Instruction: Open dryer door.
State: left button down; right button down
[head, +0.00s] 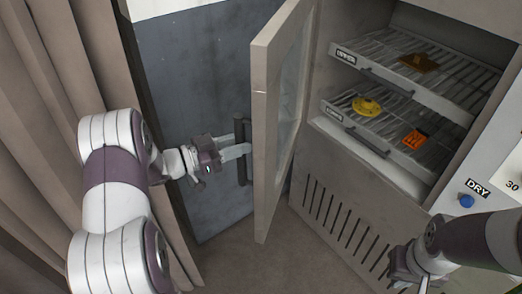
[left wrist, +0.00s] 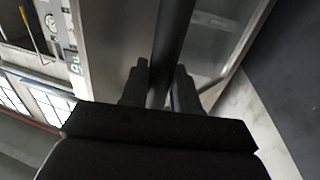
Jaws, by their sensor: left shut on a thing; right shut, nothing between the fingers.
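The dryer (head: 345,200) stands at the right in the head view. Its door (head: 262,130), a beige frame with a glass pane, is swung wide open to the left. A dark bar handle (head: 241,130) is on the door's outer face. My left gripper (head: 240,151) is at the handle and shut on it. In the left wrist view the handle (left wrist: 172,45) runs between the two fingers (left wrist: 160,92). My right gripper (head: 420,281) is low at the right, below the DRY panel, away from the door; its fingertips are partly cut off by the frame edge.
Inside the dryer are two wire racks: the upper (head: 430,75) holds a brown piece (head: 419,62), the lower holds a yellow piece (head: 367,106) and an orange piece (head: 414,139). A blue button (head: 467,201) is on the right panel. A dark blue-grey wall panel (head: 185,90) stands behind the door.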

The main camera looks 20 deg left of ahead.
pick_arm(q)
jog(key=shift+w+a+r, duration=0.15)
jog(key=shift+a+r, duration=0.05)
jog(key=shift+a, duration=0.25)
jog(key=shift+w+a+r, duration=0.1)
jog(key=shift+a+r, duration=0.05)
jog(key=shift+a, duration=0.25)
jog(key=c, duration=1)
grip_release()
jog(key=shift+o, duration=0.3)
jog(key=shift+w+d+f, duration=0.25)
jog(key=shift+w, duration=0.1)
jog(key=b+v, duration=0.2)
jog(key=v, duration=1)
jog(key=shift+s+a, duration=0.2)
pick_arm(e)
notch_tip(320, 180, down, 2)
jog(key=shift+w+d+f, duration=0.15)
jog(key=shift+f, duration=0.1)
